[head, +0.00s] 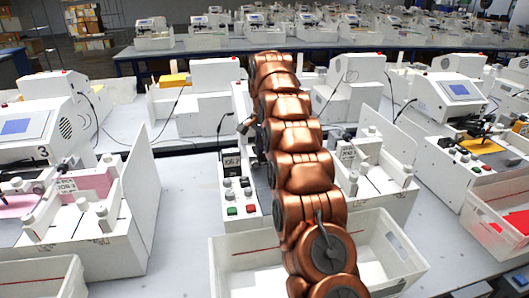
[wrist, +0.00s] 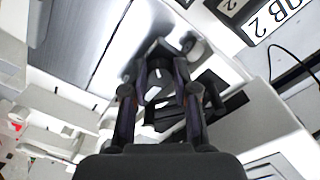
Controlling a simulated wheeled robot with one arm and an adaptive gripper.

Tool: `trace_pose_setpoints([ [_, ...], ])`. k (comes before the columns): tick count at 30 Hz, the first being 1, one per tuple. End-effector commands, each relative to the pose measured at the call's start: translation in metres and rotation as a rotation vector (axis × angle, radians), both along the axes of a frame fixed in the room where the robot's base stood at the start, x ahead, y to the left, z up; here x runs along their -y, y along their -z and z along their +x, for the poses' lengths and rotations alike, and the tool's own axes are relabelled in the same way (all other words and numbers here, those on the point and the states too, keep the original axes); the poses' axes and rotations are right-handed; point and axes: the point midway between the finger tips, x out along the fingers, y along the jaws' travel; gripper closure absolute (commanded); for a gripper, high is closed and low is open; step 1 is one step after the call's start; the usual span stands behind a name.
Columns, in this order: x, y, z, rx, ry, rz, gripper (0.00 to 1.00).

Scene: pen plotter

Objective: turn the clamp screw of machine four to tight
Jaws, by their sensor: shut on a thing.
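Machine four is the white plotter in the middle of the head view, mostly hidden behind my copper arm; no number shows on it. Its control panel (head: 238,197) with grey, green and red buttons shows left of the arm. In the wrist view my gripper (wrist: 163,62) has its dark fingers closed around a small part at the machine's bed, which I take for the clamp screw. The fingers cover most of it, so its turn position cannot be told.
A white bin (head: 398,262) stands in front of the machine, below my arm. Machine three (head: 32,150) is on the left, another plotter (head: 450,98) on the right. Bare table (head: 185,215) lies between machine three and the middle machine. In the wrist view a job label (wrist: 283,20) is at upper right.

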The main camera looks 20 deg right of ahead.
Motion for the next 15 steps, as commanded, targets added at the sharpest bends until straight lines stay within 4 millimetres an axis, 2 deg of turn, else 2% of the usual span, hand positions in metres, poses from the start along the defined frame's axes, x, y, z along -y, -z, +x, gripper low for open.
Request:
trace_pose_setpoints([
  [7, -0.0001, -0.0008, 0.0006, 0.002, 0.131, 0.0, 1.0],
  [15, -0.0002, -0.0011, 0.0007, 0.002, 0.192, -0.001, 1.0],
])
